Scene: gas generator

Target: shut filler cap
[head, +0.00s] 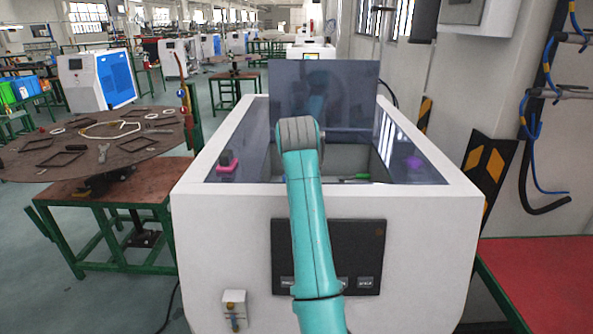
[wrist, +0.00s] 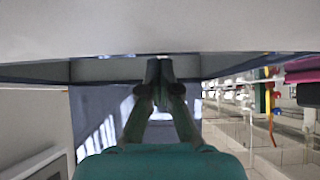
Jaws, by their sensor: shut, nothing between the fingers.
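The white generator housing (head: 205,225) stands in front of me with a dark glossy top. A wide dark flap (head: 345,85) stands upright at the back of an opening in that top; it looks like the filler cap, raised open. My teal arm reaches over the front edge and hides part of the opening and flap. My gripper (wrist: 160,70) shows in the wrist view with its fingertips together and nothing between them.
A pink base with a dark knob (head: 227,165) sits on the left top. A purple spot (head: 414,162) is on the right. A small green-ended item (head: 355,178) lies at the opening's front. A round table (head: 90,145) stands left, a red table (head: 545,280) right.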

